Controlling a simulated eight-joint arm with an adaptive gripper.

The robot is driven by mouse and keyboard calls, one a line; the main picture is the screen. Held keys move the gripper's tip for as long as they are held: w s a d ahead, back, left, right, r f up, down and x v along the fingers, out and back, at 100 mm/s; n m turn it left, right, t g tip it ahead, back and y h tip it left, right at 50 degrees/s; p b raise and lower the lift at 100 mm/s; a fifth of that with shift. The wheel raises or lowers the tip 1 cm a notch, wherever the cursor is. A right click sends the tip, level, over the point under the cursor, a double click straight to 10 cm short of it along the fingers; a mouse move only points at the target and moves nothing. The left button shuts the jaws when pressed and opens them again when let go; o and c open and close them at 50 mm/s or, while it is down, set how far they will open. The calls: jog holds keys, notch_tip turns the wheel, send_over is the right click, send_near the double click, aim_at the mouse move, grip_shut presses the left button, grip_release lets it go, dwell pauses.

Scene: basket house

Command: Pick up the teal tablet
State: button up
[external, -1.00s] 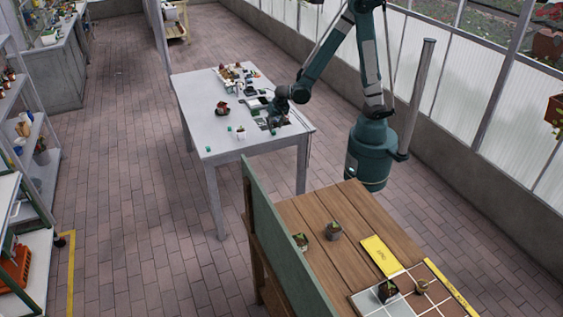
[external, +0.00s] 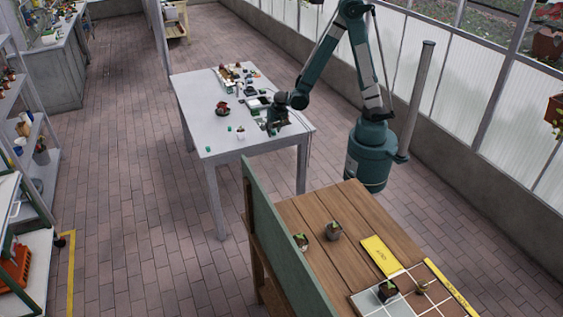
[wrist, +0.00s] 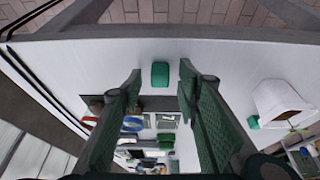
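A small teal block-like piece, which looks like the teal tablet (wrist: 160,74), lies on the white table in the wrist view. It shows in the gap between my fingertips, with clear space on both sides. My gripper (wrist: 160,72) is open and empty, its two green textured fingers pointing toward the piece. In the external view my gripper (external: 274,128) is low over the right part of the table, and I cannot make out this piece there. A second teal piece (wrist: 253,122) lies to the right in the wrist view, beside a white object.
Several small items (wrist: 160,125) lie between and behind the fingers. The table edge (wrist: 160,33) runs beyond the teal piece. A dark red item (external: 222,109) stands on the table (external: 195,95), whose left part is fairly clear.

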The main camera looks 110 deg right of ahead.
aim_at(274, 131)
jog(key=c, duration=0.8)
jog(key=shift+r, duration=0.1)
jog(key=shift+r+p, duration=1.15)
jog(key=shift+r, duration=3.75)
